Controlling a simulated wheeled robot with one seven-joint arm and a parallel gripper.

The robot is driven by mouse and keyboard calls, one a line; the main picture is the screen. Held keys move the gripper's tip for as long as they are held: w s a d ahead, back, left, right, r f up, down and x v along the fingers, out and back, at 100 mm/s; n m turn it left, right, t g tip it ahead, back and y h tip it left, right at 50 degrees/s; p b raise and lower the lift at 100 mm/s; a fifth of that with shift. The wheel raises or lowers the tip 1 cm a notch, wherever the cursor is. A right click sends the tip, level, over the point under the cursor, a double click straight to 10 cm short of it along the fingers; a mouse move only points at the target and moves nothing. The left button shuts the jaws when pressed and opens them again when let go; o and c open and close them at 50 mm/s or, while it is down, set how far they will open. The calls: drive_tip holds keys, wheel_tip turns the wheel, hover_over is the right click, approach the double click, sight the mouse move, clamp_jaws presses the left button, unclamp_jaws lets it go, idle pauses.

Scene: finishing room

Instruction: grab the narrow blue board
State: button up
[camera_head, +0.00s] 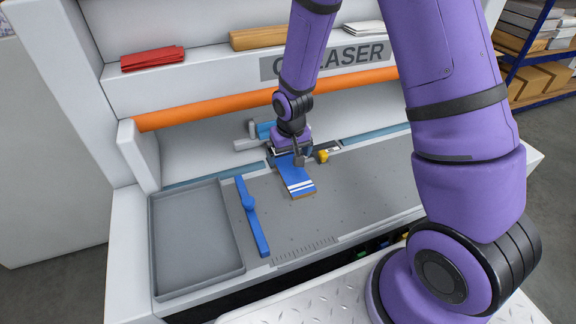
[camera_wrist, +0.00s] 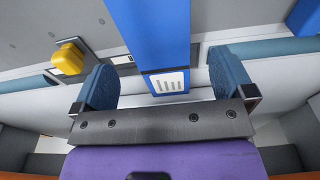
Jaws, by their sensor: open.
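The narrow blue board (camera_head: 298,181) lies on the grey work bed in the head view, with white stripes across its near end. My gripper (camera_head: 288,156) is over its far end and hides part of it. In the wrist view the board (camera_wrist: 160,28) runs in from the top, and its end with a white barred label lies between my gripper's fingers (camera_wrist: 165,76). The fingers are apart, with a gap on each side of the board. I cannot tell how far the board is below them.
A blue bar with a knob (camera_head: 254,222) lies left of the board, beside an empty grey tray (camera_head: 155,243). A yellow knob (camera_head: 323,156) is close right of my gripper. An orange rail (camera_head: 215,111) crosses the machine above the bed. The bed (camera_head: 362,190) is clear to the right.

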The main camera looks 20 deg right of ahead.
sight(288, 164)
drive_tip(key=shift+w+f, duration=0.15)
drive_tip(key=shift+f, duration=0.8)
drive_tip(key=shift+w+f, duration=0.1)
drive_tip(key=shift+f, duration=0.85)
drive_tip(key=c, duration=1)
drive_tip(key=shift+r, duration=0.15)
